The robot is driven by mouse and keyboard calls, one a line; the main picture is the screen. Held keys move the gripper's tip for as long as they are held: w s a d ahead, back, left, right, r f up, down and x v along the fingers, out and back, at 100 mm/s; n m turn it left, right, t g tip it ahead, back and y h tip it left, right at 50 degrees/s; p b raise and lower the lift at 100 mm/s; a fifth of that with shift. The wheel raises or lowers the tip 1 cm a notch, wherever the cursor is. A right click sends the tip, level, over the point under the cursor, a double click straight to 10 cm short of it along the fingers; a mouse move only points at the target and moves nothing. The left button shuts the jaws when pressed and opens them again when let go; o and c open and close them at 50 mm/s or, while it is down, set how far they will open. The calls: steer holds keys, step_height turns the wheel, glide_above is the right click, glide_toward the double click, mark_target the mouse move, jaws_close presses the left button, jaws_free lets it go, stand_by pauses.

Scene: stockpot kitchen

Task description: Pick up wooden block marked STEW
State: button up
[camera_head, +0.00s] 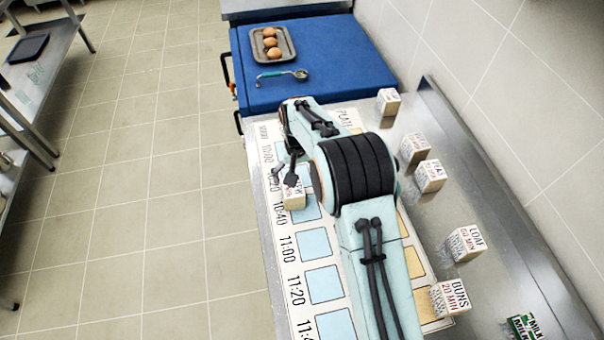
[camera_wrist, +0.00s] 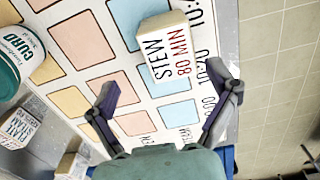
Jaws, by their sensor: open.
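The wooden block marked STEW 80 MIN (camera_wrist: 161,52) sits on the printed time chart, beside the time labels and partly over a pale blue square. In the head view the same block (camera_head: 294,199) sits by the 10:40 label, partly hidden by my gripper and arm. My gripper (camera_wrist: 163,106) is open and empty. In the wrist view its fingers are spread wide, with the block beyond the fingertips and roughly centred between them. In the head view my gripper (camera_head: 284,177) is close to the block; I cannot tell whether it touches it.
Several other marked blocks, such as LOAF (camera_head: 466,243) and BUNS (camera_head: 450,297), stand along the right of the steel counter. A green-white CURD tub (camera_wrist: 18,58) shows in the wrist view. A tray of eggs (camera_head: 259,47) and a ladle (camera_head: 283,76) lie on the blue surface (camera_head: 335,60).

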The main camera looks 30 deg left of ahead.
mark_target(293, 193)
steer(key=f, duration=0.7)
steer(key=shift+s+a, duration=0.3)
steer(key=shift+s, duration=0.1)
steer(key=c, duration=1.3)
